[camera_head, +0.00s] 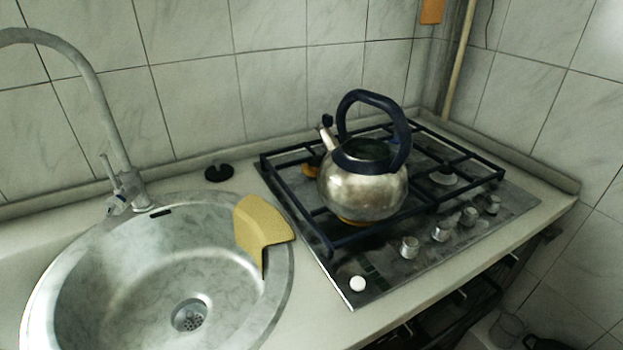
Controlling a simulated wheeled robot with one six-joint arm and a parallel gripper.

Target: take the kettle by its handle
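A shiny metal kettle (362,191) stands upright on the black grate of the gas stove. Its dark blue arched handle (403,126) rises over the dark lid, and its spout points to the upper left with a small dark cap at the tip. Nothing is touching the handle. My gripper is not in view.
The stove (395,262) has several knobs along its front edge. A round metal sink (120,265) with a tall curved faucet (108,100) lies to the left. A yellow cloth (262,225) hangs over the sink's rim. Tiled walls close off the back and right.

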